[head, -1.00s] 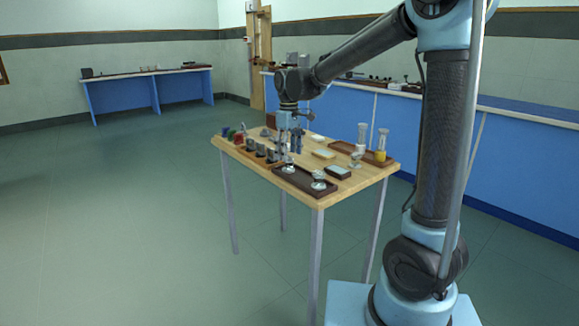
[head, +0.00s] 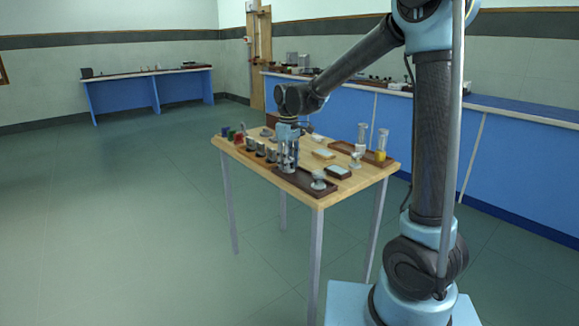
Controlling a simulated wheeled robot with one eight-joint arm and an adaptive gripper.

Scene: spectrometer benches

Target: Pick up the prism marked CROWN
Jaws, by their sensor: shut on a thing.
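My gripper (head: 288,169) points down over the left part of a dark tray (head: 300,184) at the near side of the wooden table. It is shut on a small pale piece that stands there, and its fingers hide most of that piece. I take it to be a prism, but no CROWN mark can be read at this size. A similar pale piece on a small stand (head: 318,180) is at the right part of the same tray, apart from my gripper.
Blue benches (head: 490,160) run along the wall.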

